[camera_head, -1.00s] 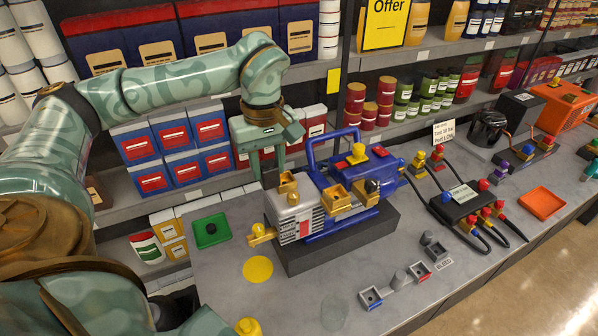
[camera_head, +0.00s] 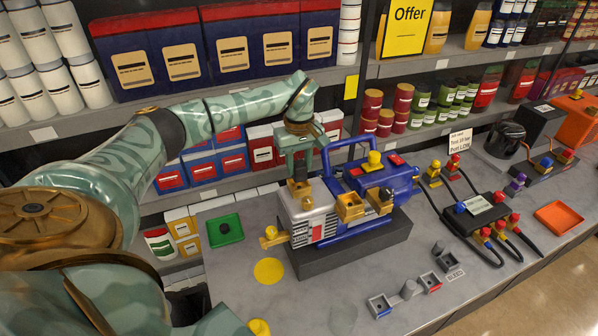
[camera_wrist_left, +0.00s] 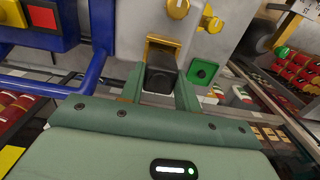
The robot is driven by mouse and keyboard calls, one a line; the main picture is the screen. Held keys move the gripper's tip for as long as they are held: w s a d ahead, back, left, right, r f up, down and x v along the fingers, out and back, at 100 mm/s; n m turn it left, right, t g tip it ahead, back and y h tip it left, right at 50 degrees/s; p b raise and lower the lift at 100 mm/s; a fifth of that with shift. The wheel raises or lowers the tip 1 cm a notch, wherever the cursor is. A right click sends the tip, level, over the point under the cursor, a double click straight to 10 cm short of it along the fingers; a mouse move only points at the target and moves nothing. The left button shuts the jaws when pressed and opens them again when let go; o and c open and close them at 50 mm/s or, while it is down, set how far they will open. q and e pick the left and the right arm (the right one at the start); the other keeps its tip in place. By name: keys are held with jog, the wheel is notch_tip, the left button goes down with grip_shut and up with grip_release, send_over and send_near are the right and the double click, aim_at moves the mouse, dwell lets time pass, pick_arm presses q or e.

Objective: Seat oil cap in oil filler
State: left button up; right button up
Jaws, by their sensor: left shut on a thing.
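The blue and silver vacuum pump (camera_head: 313,222) stands on a dark block on the counter. My left gripper (camera_head: 300,174) points down over the pump's silver end, in line with a brass square fitting (camera_head: 301,193), apparently the oil filler. In the left wrist view, my left gripper (camera_wrist_left: 160,82) is shut on a dark block, apparently the oil cap (camera_wrist_left: 160,78). The brass fitting (camera_wrist_left: 163,45) shows right beyond its tip. Whether the cap touches or enters the fitting is hidden. My right gripper is not in view.
A green tray (camera_head: 213,240) and a flat yellow disc (camera_head: 269,271) lie left of the pump. A black manifold with hoses (camera_head: 480,210) and an orange tray (camera_head: 571,213) lie right. Stocked shelves rise behind. Grey fittings (camera_head: 380,303) lie on the front counter.

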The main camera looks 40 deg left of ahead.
aim_at(299, 164)
pick_arm(q)
jog(key=shift+f, duration=1.5)
jog(key=o, duration=1)
jog(key=shift+f, duration=0.15)
jog(key=shift+c, duration=0.2)
notch_tip(299, 164, up, 12)
jog(key=shift+r, duration=0.2)
